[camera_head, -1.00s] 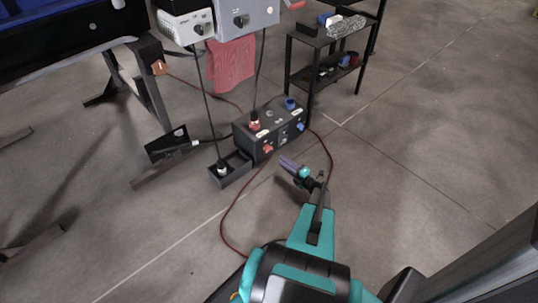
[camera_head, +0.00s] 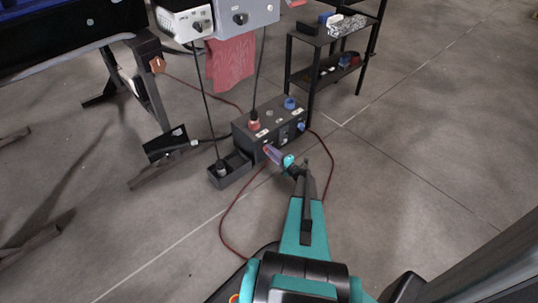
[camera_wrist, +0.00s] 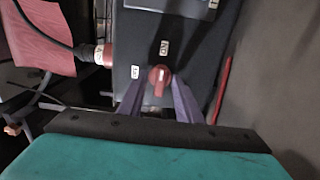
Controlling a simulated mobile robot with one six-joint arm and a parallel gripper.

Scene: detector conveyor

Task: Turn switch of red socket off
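The dark socket box (camera_head: 262,133) stands on the floor, and a red socket with a plug (camera_head: 254,124) is on its top. The plug (camera_wrist: 103,55) also shows at upper left in the wrist view. The red switch (camera_wrist: 160,78) is a round knob with a pale mark on the box face. One small white label (camera_wrist: 164,47) is above it and another (camera_wrist: 135,72) is to its left; their text is hard to read. My gripper (camera_wrist: 160,88) is open, its purple fingers on either side of the knob. Contact cannot be told. In the head view, my gripper (camera_head: 270,152) hides the switch.
A blue socket (camera_head: 290,103) and blue switch (camera_head: 301,126) are at the box's right. A black tray (camera_head: 230,172) holding a plug stands to its left. A red cable (camera_head: 230,225) curves over the floor. A black shelf (camera_head: 312,75) stands behind.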

